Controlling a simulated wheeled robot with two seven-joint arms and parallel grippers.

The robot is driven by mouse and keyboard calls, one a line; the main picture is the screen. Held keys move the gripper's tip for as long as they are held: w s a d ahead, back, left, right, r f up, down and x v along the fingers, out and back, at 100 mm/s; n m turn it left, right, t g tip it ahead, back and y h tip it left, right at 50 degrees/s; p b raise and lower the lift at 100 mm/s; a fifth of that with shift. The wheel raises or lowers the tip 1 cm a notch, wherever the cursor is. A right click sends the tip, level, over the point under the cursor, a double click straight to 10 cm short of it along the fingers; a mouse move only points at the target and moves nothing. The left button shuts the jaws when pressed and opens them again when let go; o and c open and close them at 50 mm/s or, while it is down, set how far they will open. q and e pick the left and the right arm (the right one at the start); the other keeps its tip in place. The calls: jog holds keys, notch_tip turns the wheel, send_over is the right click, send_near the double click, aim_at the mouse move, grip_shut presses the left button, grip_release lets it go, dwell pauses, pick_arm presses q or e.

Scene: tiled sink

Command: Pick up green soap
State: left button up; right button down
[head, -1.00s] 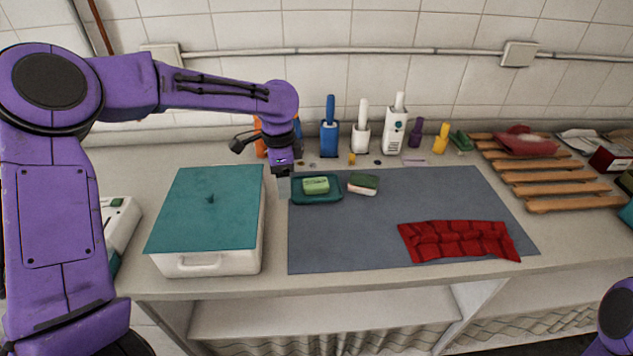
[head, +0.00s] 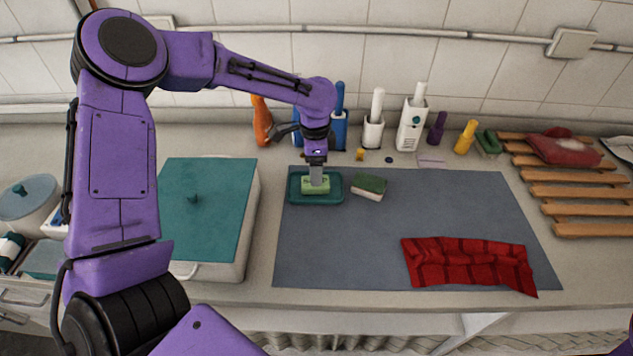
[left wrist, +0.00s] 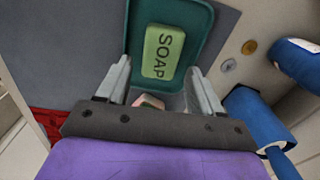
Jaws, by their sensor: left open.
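The green soap (head: 315,186) lies in a teal tray (head: 296,197) on the grey mat. In the left wrist view the soap (left wrist: 163,52), marked "SOAP", lies in the tray (left wrist: 201,20) ahead of the fingertips. My left gripper (head: 316,177) is right over the soap, pointing down, and hides part of it in the head view. In the left wrist view the left gripper (left wrist: 160,75) is open, with its fingers apart and the soap beyond and between them. My right gripper is not in view.
A green and white sponge (head: 369,187) lies just right of the tray. A red cloth (head: 468,265) is on the mat's right. A teal-lidded white box (head: 207,210) stands left. Bottles and brushes (head: 373,130) line the back. The mat's middle is clear.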

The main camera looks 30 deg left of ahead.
pick_arm(q)
jog(key=f, duration=0.1)
jog(key=f+p, duration=0.1)
jog(key=f, duration=0.3)
jog(key=shift+w+a+f, duration=0.15)
jog(key=shift+w+f, duration=0.1)
jog(key=shift+s+r, duration=0.1)
jog(key=shift+s, duration=0.1)
jog(key=c, duration=0.9)
